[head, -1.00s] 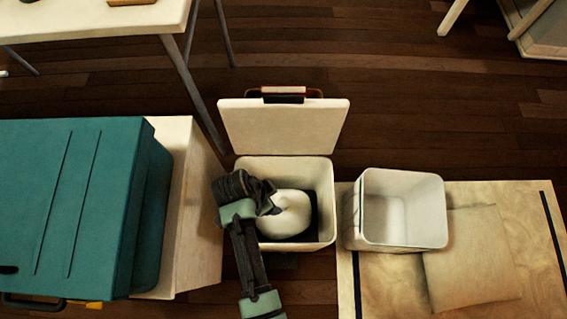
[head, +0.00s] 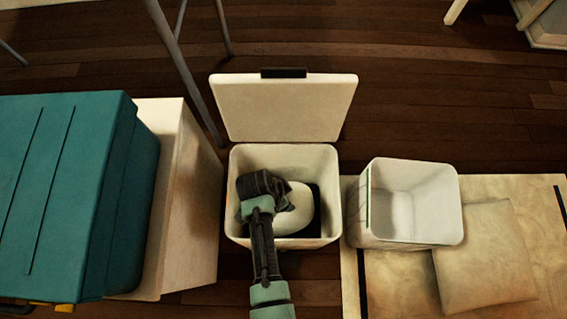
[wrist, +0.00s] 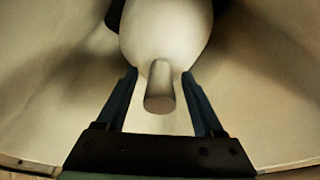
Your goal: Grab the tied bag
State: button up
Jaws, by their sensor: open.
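The tied bag (head: 300,211) is a round white bundle inside an open white bin (head: 237,165) with its lid raised at the back. In the wrist view the bag (wrist: 165,30) has a short, stubby tied neck (wrist: 160,88) pointing toward me. My gripper (head: 284,194) reaches down into the bin and covers the left part of the bag in the head view. In the wrist view my gripper (wrist: 163,80) is open, with one finger on each side of the neck. I cannot tell whether either finger touches it.
The raised lid (head: 283,108) stands behind the bin. An empty white container (head: 410,205) sits close on the right, on a pale board with a cushion-like square (head: 485,255). A teal case (head: 60,190) on a pale box is at the left. Bin walls surround my gripper closely.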

jog(key=shift+f, duration=0.2)
grip_shut()
jog(key=shift+w, duration=0.1)
dwell(1.2)
